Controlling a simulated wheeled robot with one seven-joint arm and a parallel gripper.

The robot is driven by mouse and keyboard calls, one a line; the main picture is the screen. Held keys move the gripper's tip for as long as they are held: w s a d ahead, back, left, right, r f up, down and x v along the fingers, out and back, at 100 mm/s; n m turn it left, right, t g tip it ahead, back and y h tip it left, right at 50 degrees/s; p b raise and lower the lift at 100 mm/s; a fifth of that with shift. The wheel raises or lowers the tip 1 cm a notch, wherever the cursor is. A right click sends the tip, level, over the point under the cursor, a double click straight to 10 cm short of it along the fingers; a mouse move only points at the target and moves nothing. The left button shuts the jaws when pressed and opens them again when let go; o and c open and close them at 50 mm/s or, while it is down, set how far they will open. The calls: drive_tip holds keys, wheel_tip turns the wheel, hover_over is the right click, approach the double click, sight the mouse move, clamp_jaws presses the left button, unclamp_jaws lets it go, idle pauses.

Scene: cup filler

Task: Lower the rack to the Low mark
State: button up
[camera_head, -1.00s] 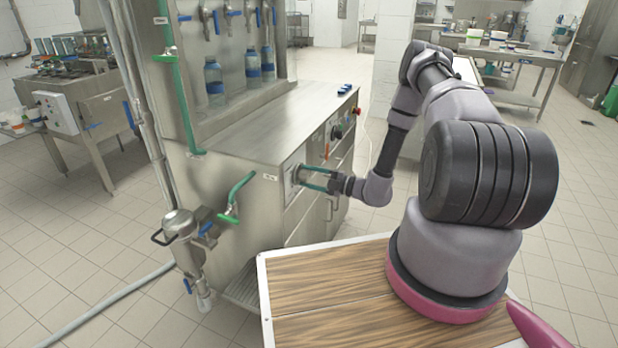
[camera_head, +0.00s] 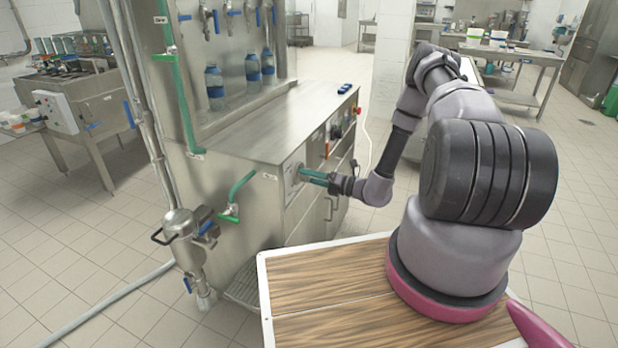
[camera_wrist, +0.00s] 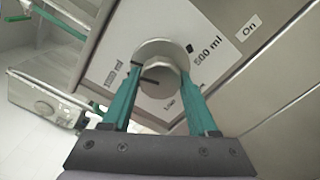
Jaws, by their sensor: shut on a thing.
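My gripper's green fingers (camera_wrist: 160,103) are shut on a round grey knob (camera_wrist: 162,53), one finger on each side, as the wrist view shows. A dark line marks the knob's face. The knob sits on a light plate (camera_wrist: 203,18) printed 1000 ml and 500 ml; a smaller print below the knob is too blurred to read surely. In the head view my gripper (camera_head: 312,176) reaches the front of the steel machine (camera_head: 262,112). Bottles with blue bands, one at the left (camera_head: 214,88), stand under taps in its bay. The rack under them is not clearly distinguishable.
An On label (camera_wrist: 248,28) is beside the plate. A red button (camera_head: 357,110) is at the machine's right edge. A green-handled valve (camera_head: 230,213) and a metal canister (camera_head: 180,224) stand at its left.

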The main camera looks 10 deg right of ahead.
drive_tip(key=n, duration=0.6)
drive_tip(key=shift+f+n, duration=0.15)
drive_tip(key=shift+n, duration=0.15)
drive_tip(key=n, duration=0.6)
drive_tip(key=shift+d, duration=0.1)
drive_tip(key=n, duration=0.6)
drive_tip(key=shift+d+n, duration=0.1)
drive_tip(key=shift+n, duration=0.3)
drive_tip(key=n, duration=0.5)
drive_tip(key=shift+w, duration=0.1)
drive_tip(key=o, duration=1.4)
drive_tip(key=shift+c, duration=0.2)
drive_tip(key=v, duration=1)
drive_tip(key=shift+s+d, duration=0.2)
drive_tip(key=shift+d, duration=0.05)
